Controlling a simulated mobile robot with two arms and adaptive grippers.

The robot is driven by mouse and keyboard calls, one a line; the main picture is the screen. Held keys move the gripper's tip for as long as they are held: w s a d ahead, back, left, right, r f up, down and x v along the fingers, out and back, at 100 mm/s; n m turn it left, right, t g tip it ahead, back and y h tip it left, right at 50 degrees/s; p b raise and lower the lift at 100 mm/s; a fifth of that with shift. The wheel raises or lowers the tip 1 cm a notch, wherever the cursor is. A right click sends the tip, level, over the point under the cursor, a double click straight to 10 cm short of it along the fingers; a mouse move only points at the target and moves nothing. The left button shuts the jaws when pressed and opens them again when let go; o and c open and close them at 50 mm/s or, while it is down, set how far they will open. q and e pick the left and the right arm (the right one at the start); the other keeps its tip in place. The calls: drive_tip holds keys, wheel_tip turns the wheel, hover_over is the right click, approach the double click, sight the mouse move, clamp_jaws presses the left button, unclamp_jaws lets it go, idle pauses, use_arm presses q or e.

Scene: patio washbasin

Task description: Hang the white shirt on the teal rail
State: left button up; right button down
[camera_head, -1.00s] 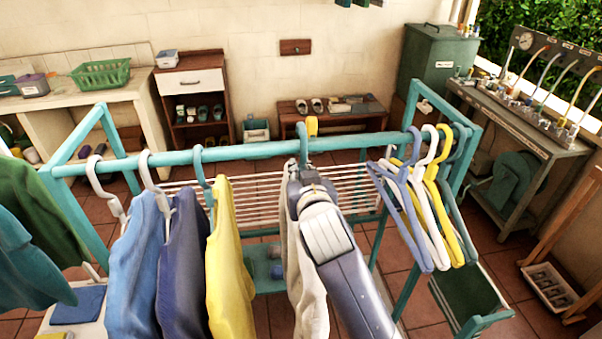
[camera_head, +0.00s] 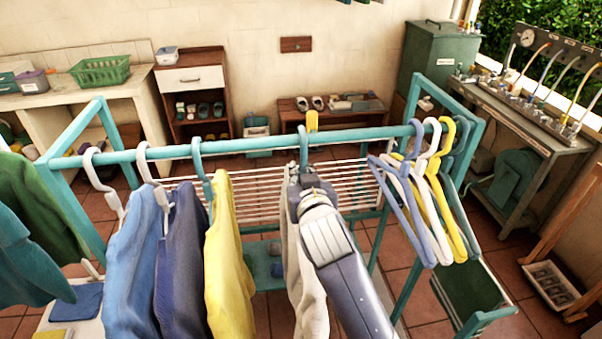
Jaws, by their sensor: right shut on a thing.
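The teal rail (camera_head: 250,145) runs across the middle of the view, part of a teal rack. The white shirt (camera_head: 306,283) hangs below it from a teal hanger (camera_head: 303,150), partly hidden behind my right arm. The hanger's hook is at the rail and appears to pass over it; whether its weight rests there I cannot tell. My right gripper (camera_head: 308,188) is shut at the hanger's neck, just under the rail. Its fingertips are mostly hidden by its own body. My left gripper is not in view.
Blue (camera_head: 135,260), navy (camera_head: 182,270) and yellow (camera_head: 230,255) garments hang left of the shirt. Several empty hangers (camera_head: 410,190) crowd the rail's right end. A yellow clip (camera_head: 312,121) is by the hook. Green and teal clothes (camera_head: 30,250) are at far left.

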drive_tip(key=c, duration=1.6)
unclamp_jaws()
drive_tip(key=shift+o, duration=0.2)
drive_tip(key=shift+s, duration=0.4)
drive_tip(key=v, duration=0.3)
drive_tip(key=f+p+v, duration=0.1)
drive_tip(key=v, duration=0.2)
drive_tip(key=f+p+v, duration=0.1)
drive_tip(key=v, duration=0.2)
drive_tip(key=shift+s+d+f, duration=0.1)
drive_tip(key=shift+s+d, duration=0.05)
drive_tip(key=shift+s, duration=0.5)
drive_tip(key=shift+s+d, duration=0.15)
drive_tip(key=shift+s, duration=0.5)
drive_tip(key=shift+w, duration=0.1)
